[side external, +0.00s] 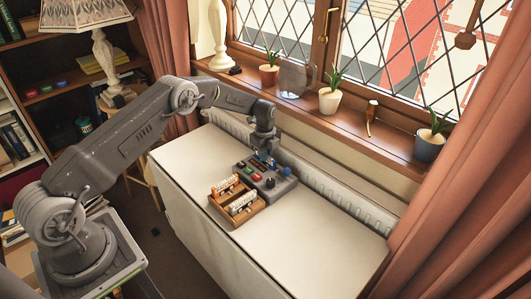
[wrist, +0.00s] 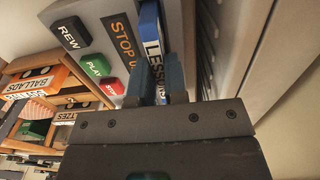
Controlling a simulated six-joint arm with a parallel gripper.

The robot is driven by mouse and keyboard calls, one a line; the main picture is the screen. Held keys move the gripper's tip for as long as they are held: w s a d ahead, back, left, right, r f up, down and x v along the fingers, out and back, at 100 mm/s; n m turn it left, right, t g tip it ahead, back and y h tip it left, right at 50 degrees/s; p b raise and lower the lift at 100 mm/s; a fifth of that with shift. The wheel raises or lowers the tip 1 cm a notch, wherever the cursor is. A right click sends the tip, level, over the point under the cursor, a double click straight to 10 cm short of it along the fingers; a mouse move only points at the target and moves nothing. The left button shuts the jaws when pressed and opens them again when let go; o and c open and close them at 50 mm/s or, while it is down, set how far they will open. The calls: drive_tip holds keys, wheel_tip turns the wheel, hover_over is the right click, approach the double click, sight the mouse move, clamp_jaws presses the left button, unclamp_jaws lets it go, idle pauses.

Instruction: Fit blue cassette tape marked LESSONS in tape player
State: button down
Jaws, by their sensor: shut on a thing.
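The blue cassette marked LESSONS (wrist: 151,38) is edge-on between the fingertips of my gripper (wrist: 160,82) in the wrist view, its white label partly hidden by them. My gripper (side external: 265,152) is shut on it and points down over the back part of the grey tape player (side external: 284,186) in the side view. In the wrist view the tape player (wrist: 92,12) shows REW, PLAY and STOP buttons, and the cassette is right beside its orange-lettered strip. I cannot tell whether the cassette is inside the slot or just above it.
A wooden tray (side external: 220,209) with labelled cassettes stands at the player's front left; an orange BALLADS cassette (wrist: 36,82) shows there. The white table (side external: 325,235) is clear to the right. A radiator (side external: 340,195), window sill and potted plants are behind; a curtain hangs right.

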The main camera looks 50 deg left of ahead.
drive_tip(key=c, duration=0.8)
unclamp_jaws()
drive_tip(key=shift+r, duration=3.5)
